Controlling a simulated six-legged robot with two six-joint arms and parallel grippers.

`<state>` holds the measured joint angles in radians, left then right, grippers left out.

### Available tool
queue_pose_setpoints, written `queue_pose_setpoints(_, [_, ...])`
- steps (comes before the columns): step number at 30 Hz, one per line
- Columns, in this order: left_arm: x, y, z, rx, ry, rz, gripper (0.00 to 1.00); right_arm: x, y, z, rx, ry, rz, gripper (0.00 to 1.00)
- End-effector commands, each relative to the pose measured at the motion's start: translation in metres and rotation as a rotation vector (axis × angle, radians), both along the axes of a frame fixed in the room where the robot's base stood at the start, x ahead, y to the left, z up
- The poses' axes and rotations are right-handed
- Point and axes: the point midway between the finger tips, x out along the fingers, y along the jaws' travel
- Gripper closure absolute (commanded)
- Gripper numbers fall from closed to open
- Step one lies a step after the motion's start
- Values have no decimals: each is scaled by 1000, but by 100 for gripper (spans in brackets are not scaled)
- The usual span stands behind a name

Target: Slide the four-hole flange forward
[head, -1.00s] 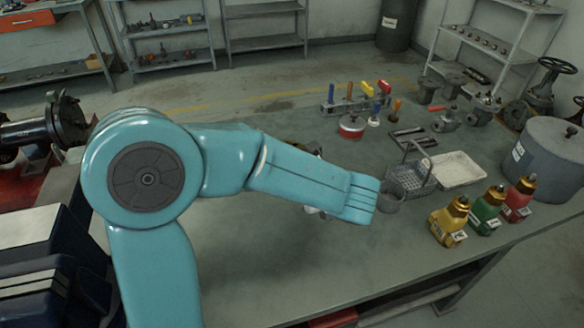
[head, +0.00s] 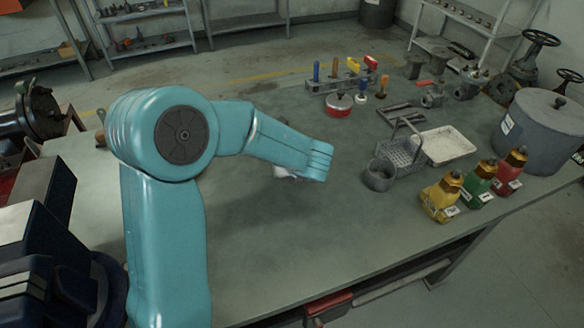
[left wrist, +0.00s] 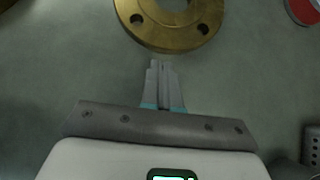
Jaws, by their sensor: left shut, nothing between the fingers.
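The brass-coloured flange (left wrist: 170,40) is cut off by the top edge of the left wrist view. Two bolt holes and part of its dark centre opening show, and it lies flat on the grey-green bench. My left gripper (left wrist: 160,63) is shut and empty, its fingertips just short of the flange's near rim, with a thin gap seeming to lie between them. I cannot tell exactly whether they touch. In the head view my teal left arm hides the flange and the fingers. My right gripper is in neither view.
A red round tin (head: 338,106) stands beyond my arm, before a rack of coloured-handled tools (head: 345,82). A grey cup (head: 380,176), wire basket (head: 402,152), white tray (head: 446,146) and yellow bottle (head: 441,198) stand to the right. The bench's front middle is clear.

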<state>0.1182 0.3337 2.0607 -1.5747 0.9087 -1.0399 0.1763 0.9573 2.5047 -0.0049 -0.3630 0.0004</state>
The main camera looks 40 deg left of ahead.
Motion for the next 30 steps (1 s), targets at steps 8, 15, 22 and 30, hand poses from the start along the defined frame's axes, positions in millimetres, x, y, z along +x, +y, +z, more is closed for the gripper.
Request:
queue_pose_setpoints(8, [7,14,0,0,1,-1,100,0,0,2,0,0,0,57])
queue_pose_setpoints(15, [7,14,0,0,1,-1,100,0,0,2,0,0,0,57])
queue_pose_setpoints(22, [23,47,2,1,1,7,100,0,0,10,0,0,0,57])
queue_pose_setpoints(30, [53,107,2,0,5,6,100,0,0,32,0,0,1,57])
